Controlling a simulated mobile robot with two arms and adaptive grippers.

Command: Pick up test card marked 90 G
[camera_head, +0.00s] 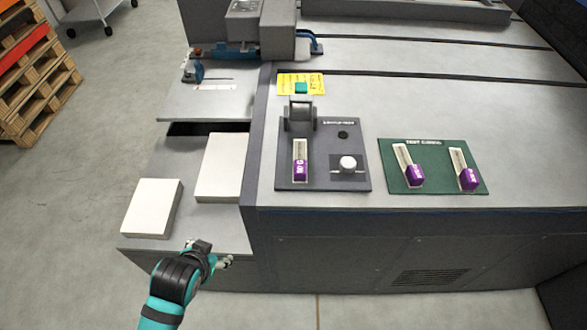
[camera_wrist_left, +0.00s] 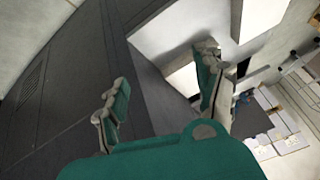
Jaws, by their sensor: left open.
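Two test cards with purple ends lie on the green mat (camera_head: 440,183) at the right of the grey machine top: a left card (camera_head: 402,155) and a right card (camera_head: 458,160). A third white-and-purple card (camera_head: 300,165) lies on the dark panel (camera_head: 325,180) to their left. The card markings are too small to read, so I cannot tell which is 90 G. My left gripper (camera_head: 212,255) is at the machine's front left corner, well away from the cards. In the left wrist view it (camera_wrist_left: 163,78) is open and empty. My right gripper does not show.
Two white paper stacks (camera_head: 150,210) (camera_head: 220,165) sit on the lower shelf beside my left gripper. A white knob (camera_head: 347,164) and a grey upright part (camera_head: 300,115) stand on the panel. A yellow label (camera_head: 288,83) lies behind it. Wooden pallets (camera_head: 40,90) stand far left.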

